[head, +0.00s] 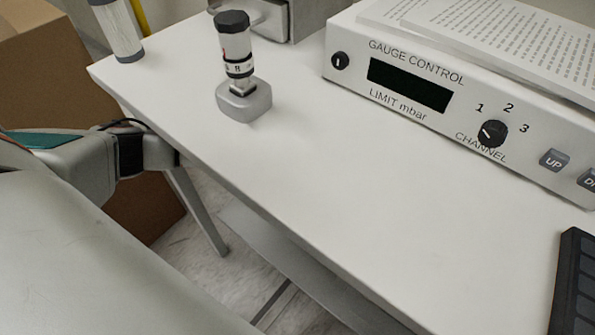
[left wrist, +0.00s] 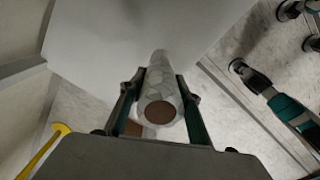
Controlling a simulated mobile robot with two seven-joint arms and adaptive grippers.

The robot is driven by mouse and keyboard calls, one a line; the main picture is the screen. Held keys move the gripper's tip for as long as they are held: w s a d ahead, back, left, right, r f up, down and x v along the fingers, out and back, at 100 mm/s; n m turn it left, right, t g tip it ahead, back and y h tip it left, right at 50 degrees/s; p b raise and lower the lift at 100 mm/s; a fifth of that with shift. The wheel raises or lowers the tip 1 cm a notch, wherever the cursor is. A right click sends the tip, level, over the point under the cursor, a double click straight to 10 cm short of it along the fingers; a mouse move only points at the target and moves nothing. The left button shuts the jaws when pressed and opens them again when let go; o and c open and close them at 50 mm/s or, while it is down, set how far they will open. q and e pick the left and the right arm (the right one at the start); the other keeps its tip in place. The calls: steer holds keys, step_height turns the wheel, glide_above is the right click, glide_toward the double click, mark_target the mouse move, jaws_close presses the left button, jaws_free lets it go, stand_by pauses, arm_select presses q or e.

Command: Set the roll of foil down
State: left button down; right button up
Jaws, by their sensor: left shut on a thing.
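In the left wrist view, the roll of foil (left wrist: 160,88) is a pale, silvery cylinder with a brown core at its near end. It lies between the two fingers of my left gripper (left wrist: 160,98), which is shut on it. The roll points away from the camera toward a broad pale surface. I cannot tell whether its far end touches that surface. In the head view, my left arm comes in from the left beside the white table (head: 330,215), but its gripper is not visible. My right gripper is in neither view.
On the table stand a small gauge (head: 243,100) and the gauge control box (head: 450,110), with papers (head: 505,40) on top. A dark keypad (head: 575,285) is at the right edge. A pale cylinder (head: 118,30) is at the far left corner. The table's middle and front are clear.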

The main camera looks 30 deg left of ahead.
arm_select(q)
step_height(320, 180, down, 4)
steer(key=shift+r+b, duration=0.25)
steer(key=shift+b, duration=0.2)
steer(key=f+b, duration=0.1)
steer(key=f, duration=0.3)
steer(key=shift+s, duration=0.2)
steer(key=shift+w+f+b, duration=0.15)
steer(key=shift+w+b, duration=0.05)
steer(key=shift+b, duration=0.1)
steer(key=shift+w, duration=0.1)
steer(key=shift+f, duration=0.1)
steer(key=c, duration=1.5)
jaws_free()
steer(key=shift+o, duration=0.2)
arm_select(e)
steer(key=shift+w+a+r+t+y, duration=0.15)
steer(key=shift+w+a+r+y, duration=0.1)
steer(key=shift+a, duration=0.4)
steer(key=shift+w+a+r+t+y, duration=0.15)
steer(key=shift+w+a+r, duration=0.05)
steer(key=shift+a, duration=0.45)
